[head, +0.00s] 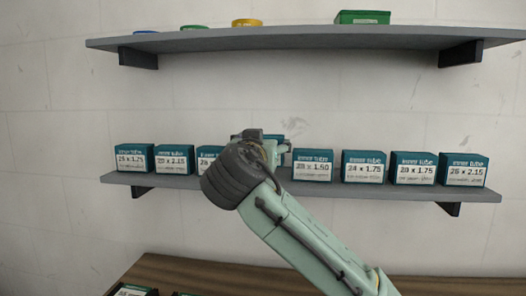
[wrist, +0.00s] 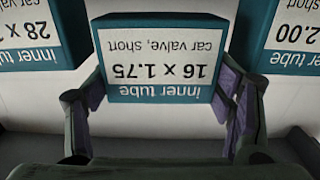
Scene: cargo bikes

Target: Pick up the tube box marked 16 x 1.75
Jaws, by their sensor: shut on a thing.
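The tube box marked 16 x 1.75 (wrist: 160,58) is teal with a white label, which reads upside down in the wrist view. My gripper (wrist: 160,92) has one finger on each side of this box and is shut on it. In the head view my gripper (head: 268,146) is at the middle of the lower shelf, and my arm hides most of the held box. A teal edge behind the gripper, probably this box, shows a little higher than the neighbouring box tops.
Similar teal boxes stand close on both sides, one marked 28 x 1.50 (head: 313,166) to the right. The lower shelf (head: 400,191) holds the row. The upper shelf (head: 300,38) overhangs with a green box (head: 362,17) and round items. A brown wooden surface (head: 190,275) lies below.

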